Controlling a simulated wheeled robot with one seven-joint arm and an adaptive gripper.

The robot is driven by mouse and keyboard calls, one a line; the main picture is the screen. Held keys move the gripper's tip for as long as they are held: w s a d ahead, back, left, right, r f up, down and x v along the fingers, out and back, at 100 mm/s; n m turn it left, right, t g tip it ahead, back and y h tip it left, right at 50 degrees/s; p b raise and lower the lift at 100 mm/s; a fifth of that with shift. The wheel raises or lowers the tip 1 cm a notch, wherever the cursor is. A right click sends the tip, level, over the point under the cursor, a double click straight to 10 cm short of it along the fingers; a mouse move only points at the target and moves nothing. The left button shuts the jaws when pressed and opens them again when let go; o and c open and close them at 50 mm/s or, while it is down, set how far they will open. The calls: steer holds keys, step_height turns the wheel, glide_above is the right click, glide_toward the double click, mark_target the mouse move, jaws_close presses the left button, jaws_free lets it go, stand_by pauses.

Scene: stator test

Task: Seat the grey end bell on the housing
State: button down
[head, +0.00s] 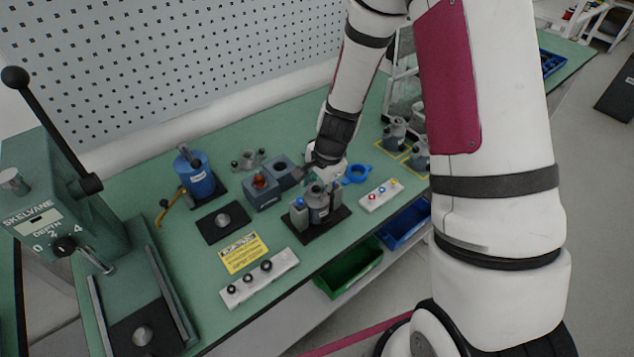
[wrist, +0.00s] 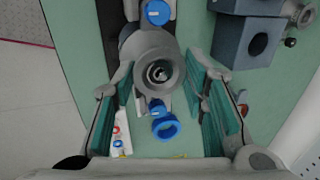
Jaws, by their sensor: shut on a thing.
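My gripper (head: 322,178) is low over the black fixture plate (head: 338,224), at the housing (head: 319,211). In the wrist view my gripper (wrist: 160,72) has its green-padded fingers on both sides of a round grey end bell (wrist: 143,52), shut on it. The end bell has a dark centre opening with a shaft-like tip in it. It sits over the housing, between two blue-topped posts (wrist: 157,13). The housing is mostly hidden under it in the wrist view. I cannot tell whether the end bell touches the housing all round.
A blue ring (head: 357,174) lies behind the fixture. Blue-grey blocks (head: 262,194) stand to its left, with a grey eared part (head: 247,159) behind them. A white button strip (head: 381,195) is to the right. A green press (head: 60,190) stands far left.

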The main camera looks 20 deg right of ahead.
steer(key=c, duration=0.9)
jaws_free()
steer(key=v, duration=1.2)
steer(key=s+a+r+n+t, duration=0.1)
steer(key=s+r+n, duration=0.3)
steer(key=r, duration=0.3)
steer(key=s+a+r+n, duration=0.1)
steer(key=s+r+n, duration=0.25)
steer(key=r, duration=0.35)
steer(key=s+r+n, duration=0.2)
steer(key=s, duration=0.2)
steer(key=s+r+n+t, duration=0.1)
steer(key=s+r+n, duration=0.1)
steer(key=s+r, duration=0.1)
steer(key=s+d+r+n+h, duration=0.1)
steer(key=s+r+n, duration=0.1)
steer(key=s, duration=0.4)
steer(key=shift+r+n+t, duration=0.25)
steer(key=shift+n+t, duration=0.15)
steer(key=shift+n, duration=0.05)
